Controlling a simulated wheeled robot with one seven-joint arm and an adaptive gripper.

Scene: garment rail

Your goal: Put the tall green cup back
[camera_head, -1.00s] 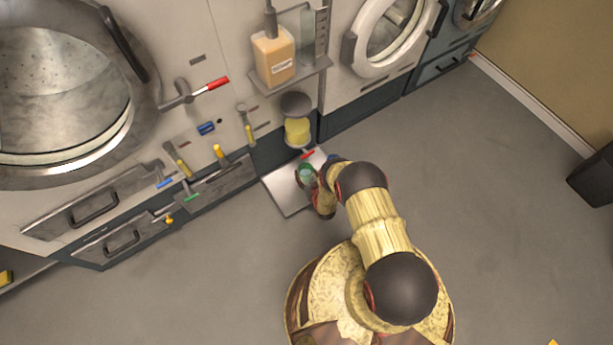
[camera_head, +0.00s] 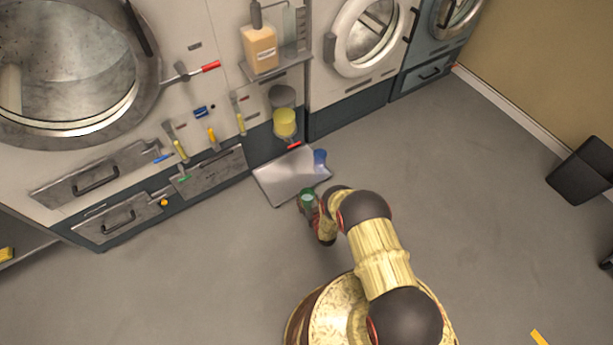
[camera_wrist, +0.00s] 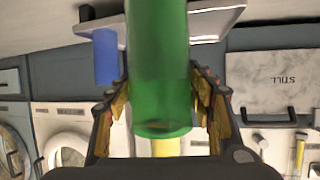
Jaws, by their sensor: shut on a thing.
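The tall green cup (camera_head: 307,196) is in my gripper (camera_head: 315,208), just off the front edge of a pale shelf plate. In the wrist view the green cup (camera_wrist: 160,70) fills the middle, with the fingers of my gripper (camera_wrist: 163,110) on both sides of it. The pale shelf (camera_head: 285,180) shows in the head view, and its edge (camera_wrist: 215,20) shows behind the cup in the wrist view. A blue cup (camera_head: 320,157) stands at the shelf's right back corner; it also shows in the wrist view (camera_wrist: 106,57), left of the green cup.
A yellow object (camera_head: 285,123) sits in a holder behind the shelf. A soap bottle (camera_head: 260,48) stands on a higher ledge. Washing machines (camera_head: 370,38) line the wall. A dark bin (camera_head: 583,172) stands at the right. The floor (camera_head: 190,270) is clear at the left.

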